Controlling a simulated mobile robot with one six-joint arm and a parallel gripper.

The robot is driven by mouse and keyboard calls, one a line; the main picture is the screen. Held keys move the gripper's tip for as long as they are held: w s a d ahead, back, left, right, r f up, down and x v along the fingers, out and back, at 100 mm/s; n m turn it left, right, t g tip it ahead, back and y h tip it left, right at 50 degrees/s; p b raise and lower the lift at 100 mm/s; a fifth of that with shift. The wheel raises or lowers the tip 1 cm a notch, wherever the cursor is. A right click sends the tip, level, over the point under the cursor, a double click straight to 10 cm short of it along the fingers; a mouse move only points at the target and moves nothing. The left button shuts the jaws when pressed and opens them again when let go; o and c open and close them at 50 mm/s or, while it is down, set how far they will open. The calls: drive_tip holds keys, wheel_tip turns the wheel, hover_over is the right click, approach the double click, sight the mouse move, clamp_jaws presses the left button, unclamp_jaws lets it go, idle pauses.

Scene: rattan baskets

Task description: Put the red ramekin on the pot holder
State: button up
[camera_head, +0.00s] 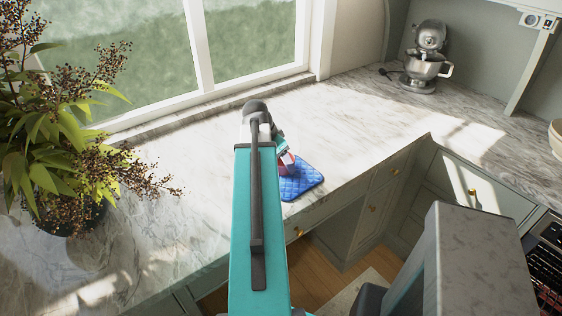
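The blue quilted pot holder (305,181) lies on the marble counter near its front edge, just right of my arm. A small red piece (288,166), which looks like the red ramekin, shows at the pot holder's upper left. My arm hides most of it, so I cannot tell whether it rests on the pot holder or is held above it. The end of my arm, with my gripper (279,148), reaches down beside the red piece. The fingertips are hidden, so their opening cannot be seen.
A leafy potted plant (65,150) stands on the counter at left. A silver stand mixer (425,62) stands at the back right. A bowl (557,138) is at the right edge. The marble counter (360,112) between pot holder and mixer is clear.

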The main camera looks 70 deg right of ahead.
drive_tip(key=o, duration=1.2)
drive_tip(key=shift+c, duration=0.2)
drive_tip(key=shift+r, duration=0.15)
drive_tip(key=b+v, duration=0.2)
drive_tip(key=v, duration=1)
drive_tip(key=shift+s, duration=0.15)
